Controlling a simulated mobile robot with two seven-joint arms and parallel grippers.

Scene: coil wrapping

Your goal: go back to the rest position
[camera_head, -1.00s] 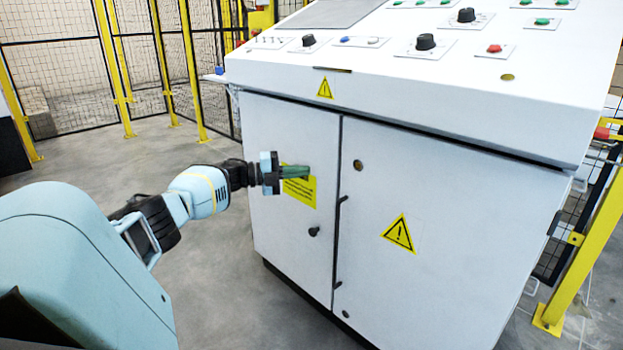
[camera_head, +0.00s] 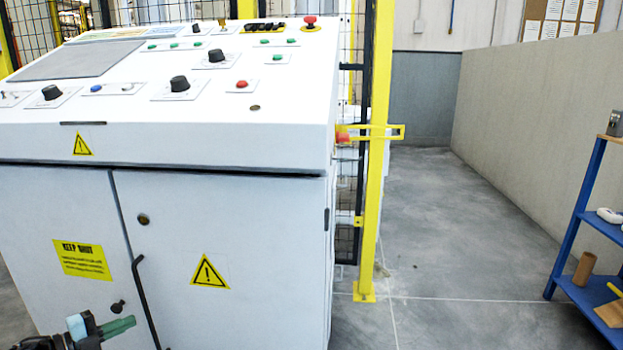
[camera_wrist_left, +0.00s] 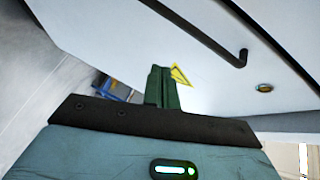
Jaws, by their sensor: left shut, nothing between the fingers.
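My left gripper (camera_head: 118,327) shows at the bottom left of the head view, in front of the left door of a white control cabinet (camera_head: 240,225). Its green fingers are shut with nothing between them. The fingers also show in the left wrist view (camera_wrist_left: 161,88), with the white cabinet face and a black door handle (camera_wrist_left: 243,57) beyond them. I cannot tell whether the fingertips touch the door. My right gripper is in neither view.
The cabinet's sloped top carries knobs and buttons, with a red emergency button (camera_head: 310,21). A yellow fence post (camera_head: 374,180) stands right of it. A blue shelf (camera_head: 575,225) with small items is at the far right. The grey floor (camera_head: 460,230) between them is clear.

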